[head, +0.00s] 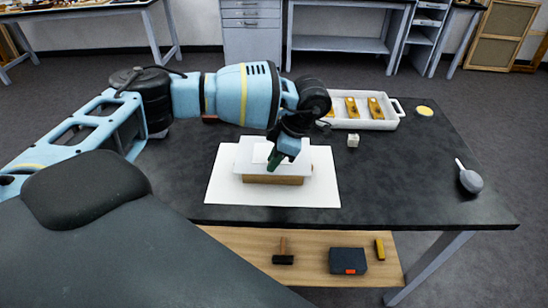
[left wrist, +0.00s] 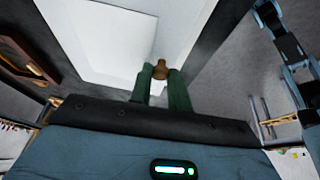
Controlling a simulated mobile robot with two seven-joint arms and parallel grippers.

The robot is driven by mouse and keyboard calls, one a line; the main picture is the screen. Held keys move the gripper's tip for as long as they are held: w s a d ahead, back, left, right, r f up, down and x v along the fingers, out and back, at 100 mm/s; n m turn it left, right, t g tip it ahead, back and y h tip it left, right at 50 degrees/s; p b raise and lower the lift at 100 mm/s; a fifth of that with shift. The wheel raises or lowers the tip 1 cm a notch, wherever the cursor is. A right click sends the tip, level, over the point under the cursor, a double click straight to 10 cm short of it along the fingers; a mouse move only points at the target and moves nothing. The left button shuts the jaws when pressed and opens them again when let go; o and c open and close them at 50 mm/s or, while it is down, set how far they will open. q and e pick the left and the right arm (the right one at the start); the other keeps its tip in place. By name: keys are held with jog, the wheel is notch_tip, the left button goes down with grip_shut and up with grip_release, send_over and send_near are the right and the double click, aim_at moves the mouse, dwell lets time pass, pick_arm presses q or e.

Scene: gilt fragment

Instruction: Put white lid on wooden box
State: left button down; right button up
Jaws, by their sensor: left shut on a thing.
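The white lid (head: 247,155) is at the top of the wooden box (head: 272,180) in the head view, and only the box's brown front shows below it. I cannot tell whether the lid rests fully on the box. My left gripper (head: 276,161) reaches down over the lid from above. In the left wrist view, its green fingers (left wrist: 161,78) are shut on a small brown knob (left wrist: 160,68), which appears to be the lid's handle. A white surface fills much of that view. My right gripper is not in view.
The box stands on a white sheet (head: 222,192) on the dark table (head: 410,185). The table's right side is mostly clear.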

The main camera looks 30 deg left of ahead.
pick_arm(q)
jog(key=shift+f, duration=0.6)
jog(key=c, duration=1.3)
grip_release()
jog(key=shift+r, duration=0.1)
jog(key=shift+r, duration=0.3)
jog(key=v, duration=1.2)
jog(key=shift+r, duration=0.2)
